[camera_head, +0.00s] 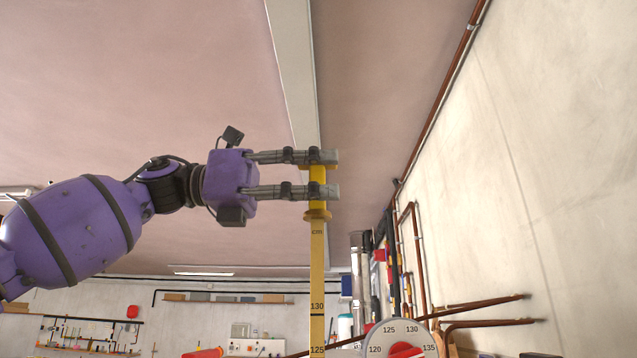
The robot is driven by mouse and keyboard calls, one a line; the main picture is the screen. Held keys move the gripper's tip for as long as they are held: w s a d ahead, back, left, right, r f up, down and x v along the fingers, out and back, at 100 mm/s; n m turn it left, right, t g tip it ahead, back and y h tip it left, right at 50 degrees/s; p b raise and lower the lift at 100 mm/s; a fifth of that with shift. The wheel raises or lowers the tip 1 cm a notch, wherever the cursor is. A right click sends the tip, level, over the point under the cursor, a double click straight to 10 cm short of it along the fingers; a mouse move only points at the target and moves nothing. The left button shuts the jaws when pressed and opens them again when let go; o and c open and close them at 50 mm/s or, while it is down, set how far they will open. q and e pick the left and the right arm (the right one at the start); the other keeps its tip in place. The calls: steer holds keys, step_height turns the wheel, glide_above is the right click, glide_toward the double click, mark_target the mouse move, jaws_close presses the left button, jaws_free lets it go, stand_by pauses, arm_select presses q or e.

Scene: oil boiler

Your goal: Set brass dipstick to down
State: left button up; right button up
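The brass dipstick (317,265) is a long, flat yellow strip standing upright, marked 130 and 125 low down. A round collar and a handle are at its top. My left gripper (322,174) comes in from the left at the handle. Its two fingers are parallel and apart, one above the other. The upper finger lies at the handle's top end. The lower finger crosses the handle just above the collar. Part of the handle shows between them. I cannot tell whether they touch it. The dipstick's lower end is below the picture. My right gripper is not in view.
A round grey dial (397,338) with a red centre and numbers stands at the bottom, right of the dipstick. Copper pipes (480,308) run along the right wall. A shelf (222,300) and a tool wall are far behind. The space around the upper dipstick is clear.

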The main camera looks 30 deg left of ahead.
arm_select(q)
steer(key=shift+s, duration=0.2)
steer(key=shift+w, duration=0.15)
jaws_close()
